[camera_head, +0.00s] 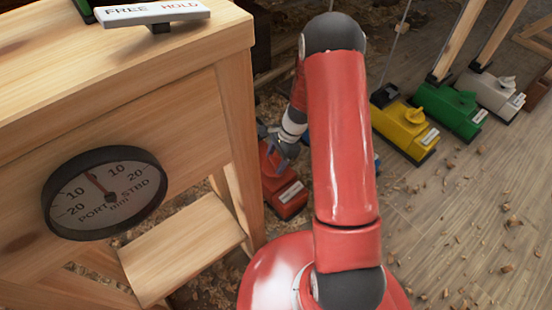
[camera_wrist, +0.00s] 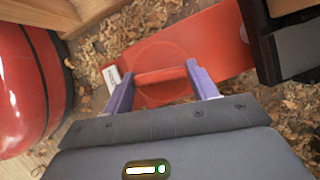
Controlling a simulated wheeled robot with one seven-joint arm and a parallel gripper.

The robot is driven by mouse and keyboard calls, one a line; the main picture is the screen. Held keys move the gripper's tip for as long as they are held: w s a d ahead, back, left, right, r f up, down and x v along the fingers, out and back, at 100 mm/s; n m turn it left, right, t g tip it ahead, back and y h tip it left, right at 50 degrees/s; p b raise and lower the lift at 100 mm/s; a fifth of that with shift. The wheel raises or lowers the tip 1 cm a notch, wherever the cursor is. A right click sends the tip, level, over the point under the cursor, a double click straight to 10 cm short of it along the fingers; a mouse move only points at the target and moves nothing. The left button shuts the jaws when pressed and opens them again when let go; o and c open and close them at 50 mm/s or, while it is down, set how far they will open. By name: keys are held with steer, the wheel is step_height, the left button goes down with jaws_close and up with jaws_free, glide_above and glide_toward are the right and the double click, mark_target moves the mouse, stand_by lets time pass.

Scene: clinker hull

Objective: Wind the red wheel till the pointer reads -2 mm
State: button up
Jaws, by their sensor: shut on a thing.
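The round dial (camera_head: 68,212) on the wooden bench front has a white face marked PORT, STBD and mm, with 10 and 20 on each side. Its dark red pointer (camera_head: 97,183) points up and slightly left, between the two 10s near the middle of the scale; the exact millimetre is too small to read. The red wheel (camera_wrist: 160,65) with its raised grip bar sits on a red box, which also shows in the head view (camera_head: 288,198). My gripper (camera_wrist: 162,78) is shut on the wheel's bar, with a purple finger at each end.
A yellow box (camera_head: 404,128), a green box (camera_head: 449,110) and a grey box (camera_head: 492,93) with knobs stand in a row at right. A FREE / HOLD plate (camera_head: 152,12) sits on the bench top. Wood shavings litter the floor; the right foreground floor is otherwise clear.

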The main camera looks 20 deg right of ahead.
steer(key=shift+n, duration=0.3)
steer(key=n, duration=0.1)
steer(key=n+g+p, duration=0.1)
steer(key=shift+w+r+n+h, duration=0.1)
steer(key=shift+w+n+h, duration=0.05)
steer(key=shift+n+h, duration=0.15)
steer(key=n+g, duration=0.1)
steer(key=n, duration=0.2)
steer(key=shift+n+h, duration=0.3)
steer(key=shift+h, duration=0.1)
steer(key=n+h, duration=0.1)
steer(key=n, duration=0.2)
steer(key=n+g+h, duration=0.1)
steer(key=n, duration=0.2)
steer(key=shift+w+a+n+p, duration=0.15)
steer(key=shift+n+p, duration=0.15)
steer(key=shift+p, duration=0.05)
steer(key=shift+g, duration=0.3)
steer(key=o, duration=1)
steer(key=p+v, duration=0.1)
steer(key=v, duration=0.6)
steer(key=shift+r, duration=0.3)
